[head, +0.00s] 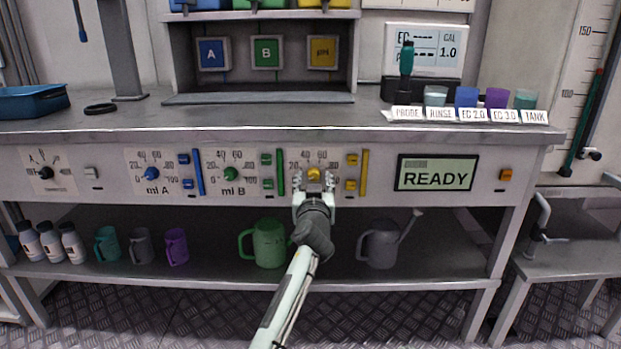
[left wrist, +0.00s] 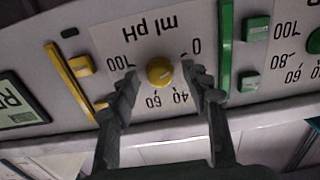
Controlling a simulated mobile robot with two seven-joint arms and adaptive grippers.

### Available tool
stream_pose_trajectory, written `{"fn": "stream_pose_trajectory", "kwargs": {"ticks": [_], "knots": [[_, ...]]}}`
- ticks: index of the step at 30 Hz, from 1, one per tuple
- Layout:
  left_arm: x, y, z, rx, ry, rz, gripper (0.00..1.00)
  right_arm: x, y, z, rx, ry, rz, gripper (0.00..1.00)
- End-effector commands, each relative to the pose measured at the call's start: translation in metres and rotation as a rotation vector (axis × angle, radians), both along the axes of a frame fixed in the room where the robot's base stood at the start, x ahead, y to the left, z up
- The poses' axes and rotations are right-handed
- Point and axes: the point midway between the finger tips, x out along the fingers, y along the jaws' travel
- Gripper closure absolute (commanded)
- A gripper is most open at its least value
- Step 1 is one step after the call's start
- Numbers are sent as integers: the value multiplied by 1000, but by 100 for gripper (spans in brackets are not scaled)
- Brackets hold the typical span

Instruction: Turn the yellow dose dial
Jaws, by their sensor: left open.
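My left gripper (head: 314,186) is at the panel, right at the dial. In the left wrist view its two fingers (left wrist: 158,82) are spread, one on each side of the dial, with a gap visible on both sides. The dial's pointer direction is hard to tell. My right gripper is not in view.
Yellow buttons (head: 351,173) and a yellow bar (head: 364,172) are just right of the dial; a green bar (head: 281,172) is just left. A display (head: 437,174) reads READY. A green jug (head: 268,244) and grey watering can (head: 380,244) stand on the shelf below.

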Motion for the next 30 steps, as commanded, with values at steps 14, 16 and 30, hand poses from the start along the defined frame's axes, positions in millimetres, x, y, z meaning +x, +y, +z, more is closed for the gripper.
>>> {"fn": "stream_pose_trajectory", "kwargs": {"ticks": [14,16,30], "knots": [[0,0,0,0,0,0,76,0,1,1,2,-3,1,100],[0,0,0,0,0,0,84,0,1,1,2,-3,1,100],[0,0,0,47,-1,0,100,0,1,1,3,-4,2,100]]}}
